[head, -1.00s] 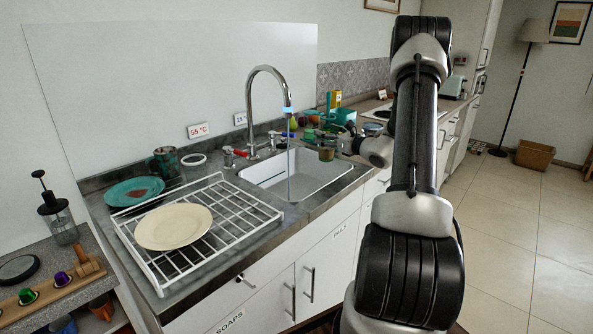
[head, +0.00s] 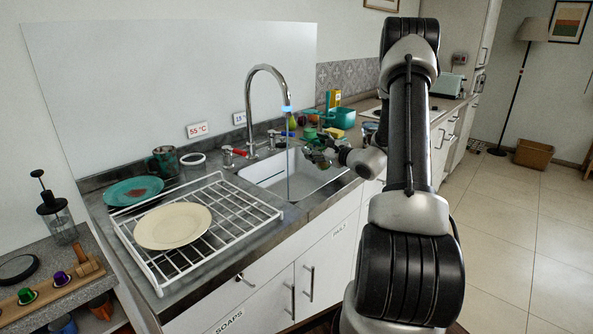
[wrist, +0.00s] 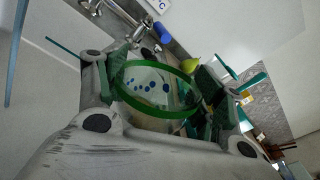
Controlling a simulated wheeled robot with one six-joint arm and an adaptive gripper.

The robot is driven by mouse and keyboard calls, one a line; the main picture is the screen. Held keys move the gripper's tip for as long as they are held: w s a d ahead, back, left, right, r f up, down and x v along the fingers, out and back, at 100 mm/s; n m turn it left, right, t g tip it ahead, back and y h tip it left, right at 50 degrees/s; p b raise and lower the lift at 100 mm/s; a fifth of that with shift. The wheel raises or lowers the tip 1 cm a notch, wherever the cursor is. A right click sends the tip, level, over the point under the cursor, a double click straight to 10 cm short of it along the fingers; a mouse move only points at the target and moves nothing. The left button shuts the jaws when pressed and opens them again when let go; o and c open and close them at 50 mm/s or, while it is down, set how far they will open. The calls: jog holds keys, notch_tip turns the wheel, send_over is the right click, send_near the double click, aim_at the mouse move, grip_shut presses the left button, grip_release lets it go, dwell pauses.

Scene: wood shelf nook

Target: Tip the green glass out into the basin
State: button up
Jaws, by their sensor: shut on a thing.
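My gripper (head: 322,150) is over the right part of the white basin (head: 268,177) in the head view, to the right of the tap's stream. In the wrist view my gripper (wrist: 160,85) has its fingers on both sides of the green glass (wrist: 148,107) and is shut on it. The glass shows as a green rim with blue dots on its wall or seen through it. The whole wrist view is rolled, and the glass looks tilted with my gripper. In the head view the gripper mostly hides it. I cannot tell whether anything is pouring out.
A tall chrome tap (head: 252,105) runs a thin stream into the basin. A white rack (head: 255,217) with a cream plate (head: 172,226) stands on the left. Teal and green items, with a teal pan (head: 342,118), crowd the counter behind the gripper.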

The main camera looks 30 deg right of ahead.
jog(key=shift+s+a+f+n, duration=0.1)
jog(key=shift+a+f+n, duration=0.1)
jog(key=shift+a+n, duration=0.3)
jog(key=shift+a+f+n, duration=0.15)
jog(key=shift+a+n, duration=0.25)
jog(key=shift+a, duration=0.1)
jog(key=shift+f, duration=0.1)
jog(key=shift+a+f+n, duration=0.4)
jog(key=shift+n, duration=0.5)
jog(key=shift+s+a+r+n+h+p, duration=0.1)
jog(key=shift+a+r+n+h+p, duration=0.2)
jog(key=shift+n, duration=0.45)
jog(key=shift+w+a+r+n+h+p, duration=0.15)
jog(key=shift+n+p, duration=0.2)
jog(key=shift+n, duration=0.45)
jog(key=shift+s+a+r+n+h+p, duration=0.15)
jog(key=shift+a+n+p, duration=0.15)
jog(key=shift+n, duration=0.45)
dwell(0.9)
jog(key=shift+a+r+n, duration=0.1)
jog(key=shift+a+n, duration=0.6)
jog(key=shift+a, duration=0.1)
dwell(0.8)
jog(key=shift+s+a+r+n+h+p, duration=0.1)
jog(key=shift+a+n+h+p, duration=0.25)
jog(key=shift+n, duration=0.25)
dwell(0.6)
